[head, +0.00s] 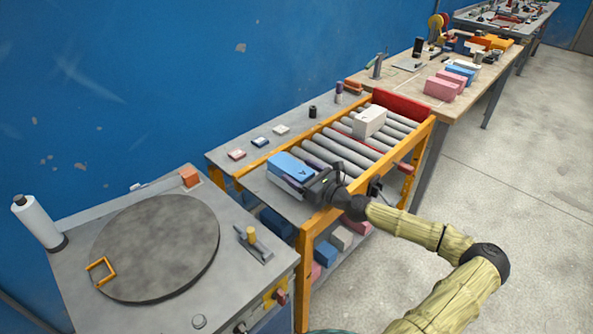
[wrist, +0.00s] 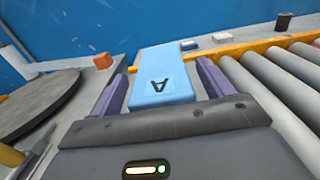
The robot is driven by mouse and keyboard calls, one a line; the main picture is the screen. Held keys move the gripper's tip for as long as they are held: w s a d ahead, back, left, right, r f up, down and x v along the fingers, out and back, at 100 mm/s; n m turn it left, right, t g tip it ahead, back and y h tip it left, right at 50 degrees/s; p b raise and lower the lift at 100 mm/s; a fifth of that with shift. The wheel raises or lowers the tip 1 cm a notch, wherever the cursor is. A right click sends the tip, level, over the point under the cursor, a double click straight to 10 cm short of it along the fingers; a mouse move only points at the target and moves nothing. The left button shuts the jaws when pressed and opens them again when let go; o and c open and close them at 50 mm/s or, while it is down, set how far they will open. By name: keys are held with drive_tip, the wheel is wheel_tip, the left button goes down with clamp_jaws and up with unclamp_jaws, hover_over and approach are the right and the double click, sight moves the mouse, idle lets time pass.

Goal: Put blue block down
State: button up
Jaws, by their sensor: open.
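The blue block (head: 289,168) rests at the near left end of the roller table, on the flat grey part beside the rollers. In the wrist view the blue block (wrist: 163,80) lies ahead of and between my gripper's purple fingers. My gripper (head: 304,178) is at the block's near right end. In the wrist view my gripper (wrist: 161,90) is open, with a gap between each finger and the block. The block's underside is hidden.
A white block (head: 369,121) sits on the rollers (head: 345,150) farther back. An orange frame rail (head: 350,190) runs along the near side. A round grey turntable (head: 155,247) is on the left bench. Pink and blue blocks (head: 441,88) stand on the far table.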

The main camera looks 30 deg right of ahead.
drive_tip(key=v, duration=1)
drive_tip(key=shift+b, duration=0.3)
drive_tip(key=shift+w, duration=0.1)
